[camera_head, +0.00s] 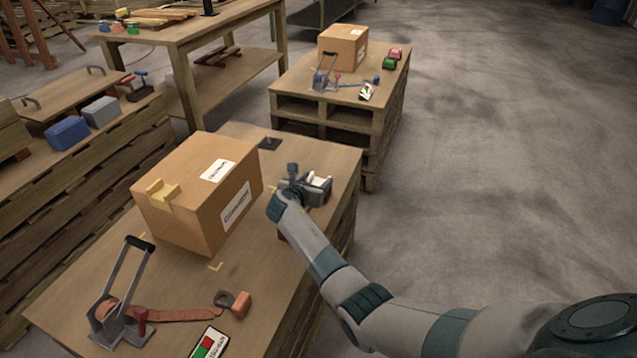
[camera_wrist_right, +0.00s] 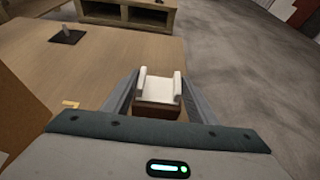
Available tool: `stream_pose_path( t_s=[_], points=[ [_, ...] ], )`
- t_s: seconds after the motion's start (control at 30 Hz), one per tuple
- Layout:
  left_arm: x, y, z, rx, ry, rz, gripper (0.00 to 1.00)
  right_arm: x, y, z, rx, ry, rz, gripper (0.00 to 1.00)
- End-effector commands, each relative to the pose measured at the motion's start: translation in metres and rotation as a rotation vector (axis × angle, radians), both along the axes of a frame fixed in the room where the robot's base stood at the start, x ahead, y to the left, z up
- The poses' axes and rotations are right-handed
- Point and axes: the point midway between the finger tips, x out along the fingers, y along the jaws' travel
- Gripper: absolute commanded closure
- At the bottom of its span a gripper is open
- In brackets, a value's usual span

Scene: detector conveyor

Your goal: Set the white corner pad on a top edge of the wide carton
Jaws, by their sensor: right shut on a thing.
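The wide carton (camera_head: 207,207) is a brown box with white labels, standing on the near wooden table. A yellow corner pad (camera_head: 163,195) sits on its top left edge. My right gripper (camera_head: 318,185) is to the right of the carton, near the table's right edge. It is shut on the white corner pad (camera_head: 320,181). In the right wrist view, the white pad (camera_wrist_right: 160,89) shows between the two fingers, with a brown block (camera_wrist_right: 157,110) just below it. I cannot tell whether the pad touches that block. My left gripper is not in view.
A strap tensioner (camera_head: 118,310) with an orange strap and a red-green card (camera_head: 209,343) lie at the near end of the table. A dark plate with a post (camera_head: 269,143) stands behind the carton. A pallet table (camera_head: 345,95) with a smaller carton (camera_head: 343,47) stands farther back.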

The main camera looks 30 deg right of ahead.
Motion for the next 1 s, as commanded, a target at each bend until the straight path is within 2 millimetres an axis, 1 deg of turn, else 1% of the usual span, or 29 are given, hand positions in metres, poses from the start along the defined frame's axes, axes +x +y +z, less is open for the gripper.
stream_pose_path(
  t_s=[0.27, 0.37, 0.47, 0.53, 0.6, 0.67, 1.0],
  points=[
    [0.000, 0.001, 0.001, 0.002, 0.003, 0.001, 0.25, 0.000, 0.000, 0.005, 0.000, -0.001, 0.000, 0.71],
    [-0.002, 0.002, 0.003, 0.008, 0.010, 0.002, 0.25, 0.001, 0.000, 0.012, -0.001, -0.004, 0.000, 0.71],
    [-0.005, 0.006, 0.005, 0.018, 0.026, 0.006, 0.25, 0.000, 0.000, 0.024, 0.000, -0.003, 0.000, 0.71],
    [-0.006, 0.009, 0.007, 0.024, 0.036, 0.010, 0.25, 0.001, 0.000, 0.035, 0.000, -0.005, 0.001, 0.71],
    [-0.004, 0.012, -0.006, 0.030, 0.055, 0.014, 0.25, 0.000, 0.000, 0.047, 0.000, -0.005, 0.001, 0.71],
    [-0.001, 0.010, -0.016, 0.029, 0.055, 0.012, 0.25, -0.010, -0.004, 0.048, 0.000, -0.001, -0.001, 0.71],
    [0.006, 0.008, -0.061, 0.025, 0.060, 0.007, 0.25, -0.059, -0.024, 0.080, -0.002, -0.003, 0.000, 0.71]
  ],
)
